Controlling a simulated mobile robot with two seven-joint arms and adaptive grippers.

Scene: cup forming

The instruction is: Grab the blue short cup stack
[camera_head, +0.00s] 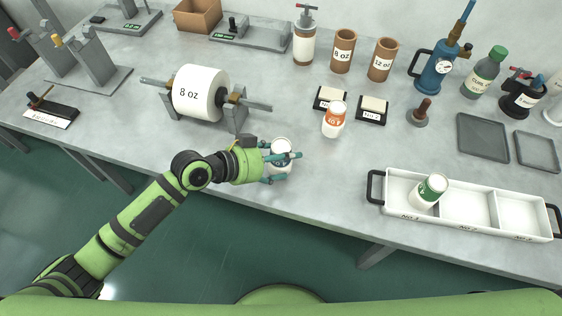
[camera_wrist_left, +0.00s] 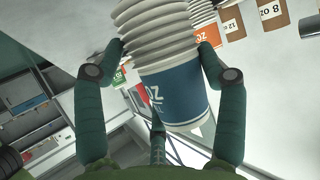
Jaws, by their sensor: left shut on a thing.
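The blue short cup stack (camera_wrist_left: 172,97) shows large in the left wrist view, with a blue label band and several stacked white rims above it. In the head view it is the white stack (camera_head: 281,147) near the table's front edge, partly hidden by my fingers. My left gripper (camera_head: 283,160) is shut around it, with fingers on both sides; these also show in the left wrist view (camera_wrist_left: 163,60). Whether the stack touches the table cannot be told. My right gripper is not in view.
An orange-labelled cup stack (camera_head: 334,119) stands behind and right of my gripper. A green-labelled cup (camera_head: 430,190) is in the left compartment of the white tray (camera_head: 483,234). A roll stand with an "8 oz" roll (camera_head: 201,93) is behind left. The table between gripper and tray is clear.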

